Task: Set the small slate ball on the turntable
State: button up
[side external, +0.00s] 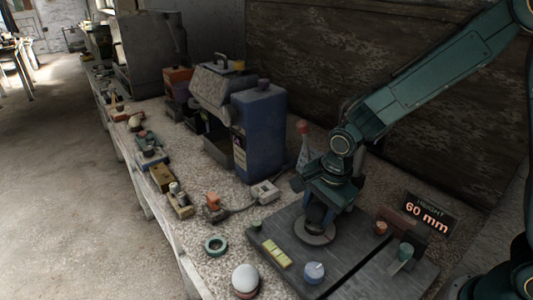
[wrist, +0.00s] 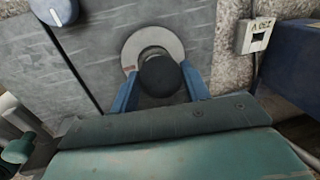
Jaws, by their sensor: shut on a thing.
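The small slate ball (wrist: 160,76) is dark and round, and sits between the two blue fingers of my gripper (wrist: 160,88) in the wrist view. My gripper is shut on it. In the side view my gripper (side external: 318,212) points down with the dark ball (side external: 315,214) low between its fingers. A round pale grey disc (wrist: 147,36), which looks like the turntable, lies just beneath; in the side view the disc (side external: 314,238) shows below the ball. The ball covers part of the disc. I cannot tell whether they touch.
The disc rests on a dark grey board (side external: 350,262). A white ball (side external: 245,278) stands front left. A tall blue container (side external: 262,130) stands behind. A display (side external: 430,214) reads 60 mm.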

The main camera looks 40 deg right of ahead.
jog(key=shift+f, duration=0.85)
dwell(0.3)
jog(key=o, duration=1.2)
jog(key=shift+r, duration=0.15)
jog(key=shift+r, duration=1.85)
